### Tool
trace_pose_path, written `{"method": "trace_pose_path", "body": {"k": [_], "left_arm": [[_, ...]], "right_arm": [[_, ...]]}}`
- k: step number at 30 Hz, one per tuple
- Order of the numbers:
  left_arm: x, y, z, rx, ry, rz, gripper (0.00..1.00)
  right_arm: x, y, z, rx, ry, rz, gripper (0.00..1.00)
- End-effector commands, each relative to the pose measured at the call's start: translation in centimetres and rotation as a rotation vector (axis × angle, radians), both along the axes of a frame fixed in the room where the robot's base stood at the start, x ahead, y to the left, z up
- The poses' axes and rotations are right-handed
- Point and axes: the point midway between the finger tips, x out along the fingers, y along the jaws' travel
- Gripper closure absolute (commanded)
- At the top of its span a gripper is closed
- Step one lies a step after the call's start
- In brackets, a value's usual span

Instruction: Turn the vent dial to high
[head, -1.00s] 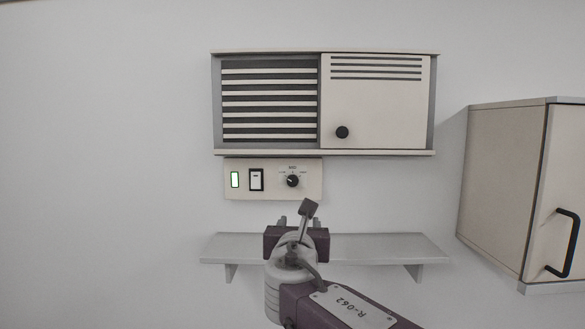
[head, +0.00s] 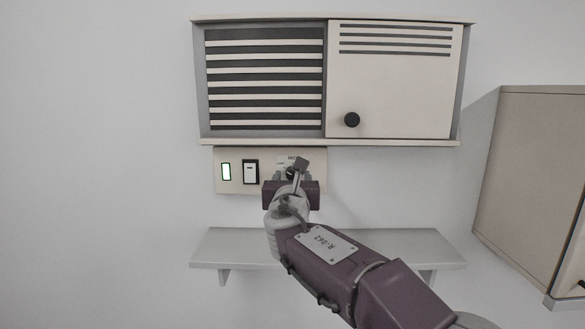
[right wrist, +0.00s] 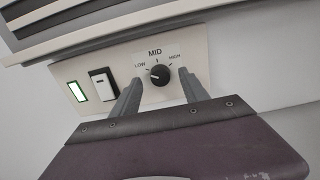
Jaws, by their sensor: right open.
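The vent dial (right wrist: 160,76) is a round black knob on a cream control panel (right wrist: 192,62), with LOW, MID and HIGH printed around it. Its pale mark appears to point left, on the LOW side. My right gripper (right wrist: 161,82) is open, with one finger on each side of the dial in the right wrist view. I cannot tell whether the fingers touch the knob. In the head view my right gripper (head: 290,178) is in front of the panel and partly hides the dial (head: 291,172). My left gripper is not in view.
Left of the dial are a rocker switch (right wrist: 102,85) and a lit green lamp (right wrist: 77,91). A wall unit with slats (head: 265,80) and a knobbed door (head: 395,75) hangs above. A grey shelf (head: 400,245) lies below, a cabinet (head: 530,170) at right.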

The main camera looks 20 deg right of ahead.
Motion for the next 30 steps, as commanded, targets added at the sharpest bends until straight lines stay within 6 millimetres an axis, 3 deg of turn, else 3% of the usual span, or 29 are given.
{"method": "trace_pose_path", "body": {"k": [4,12,14,18,30], "left_arm": [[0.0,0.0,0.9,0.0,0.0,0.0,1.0],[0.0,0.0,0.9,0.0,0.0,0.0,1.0],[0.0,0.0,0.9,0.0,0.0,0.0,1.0],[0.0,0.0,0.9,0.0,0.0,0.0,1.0],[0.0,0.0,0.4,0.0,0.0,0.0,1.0]], "right_arm": [[1.6,-0.5,0.2,-0.001,0.0,-0.001,0.48],[1.9,-0.5,0.0,0.001,-0.001,0.001,0.48],[1.9,-0.5,0.0,0.001,-0.001,0.0,0.59],[1.9,-0.5,0.0,0.0,-0.001,0.001,0.98],[1.9,-0.5,-0.3,0.033,-0.008,0.0,1.0]]}}
